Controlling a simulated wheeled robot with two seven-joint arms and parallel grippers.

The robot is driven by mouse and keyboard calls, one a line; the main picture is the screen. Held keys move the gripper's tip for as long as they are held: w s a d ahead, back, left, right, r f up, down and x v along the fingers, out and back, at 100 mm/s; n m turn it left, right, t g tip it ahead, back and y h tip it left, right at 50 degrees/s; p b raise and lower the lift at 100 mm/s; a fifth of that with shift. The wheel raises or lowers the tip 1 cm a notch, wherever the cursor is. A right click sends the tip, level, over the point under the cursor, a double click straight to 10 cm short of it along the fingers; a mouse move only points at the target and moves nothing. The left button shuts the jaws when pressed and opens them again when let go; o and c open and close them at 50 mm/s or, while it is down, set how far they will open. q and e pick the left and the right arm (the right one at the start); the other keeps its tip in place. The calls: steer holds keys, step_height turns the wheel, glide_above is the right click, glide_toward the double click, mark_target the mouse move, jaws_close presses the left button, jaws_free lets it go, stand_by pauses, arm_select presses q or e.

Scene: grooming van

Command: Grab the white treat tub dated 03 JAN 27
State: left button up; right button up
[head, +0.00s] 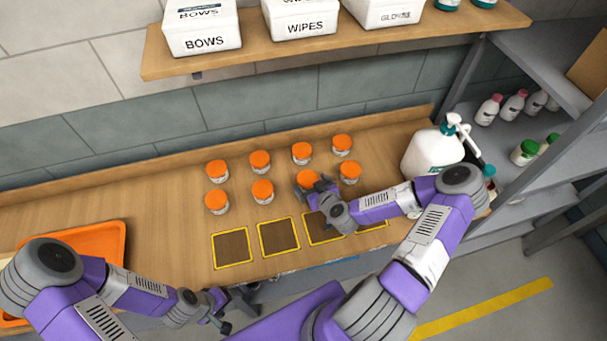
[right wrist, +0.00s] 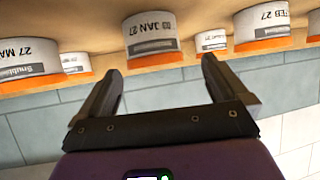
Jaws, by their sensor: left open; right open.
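Several white tubs with orange lids stand in two rows on the wooden counter. The front-row tub (head: 308,178), third from the left, is at my right gripper (head: 317,190), which partly covers it in the head view. In the right wrist view, which is upside down, a white tub labelled JAN 27 (right wrist: 151,37) lies just beyond and between the open fingertips; its day digits are hard to read. The right gripper (right wrist: 162,72) holds nothing. My left gripper (head: 232,308) is open and empty, low in front of the counter edge.
Neighbouring tubs (head: 262,190) (head: 350,172) stand close on both sides. Yellow-edged dark squares (head: 232,248) lie along the counter front. A white pump jug (head: 430,152) stands at right, an orange tray (head: 90,240) at left. A shelf (head: 340,42) with white boxes hangs above.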

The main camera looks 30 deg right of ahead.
mark_target(309, 180)
steer(key=x, duration=0.6)
steer(key=shift+w+d+f, duration=0.25)
steer(key=shift+d+f, duration=0.05)
steer(key=shift+c, duration=0.2)
steer(key=c, duration=1.1)
steer(key=shift+o, duration=0.2)
steer(key=shift+r, duration=0.15)
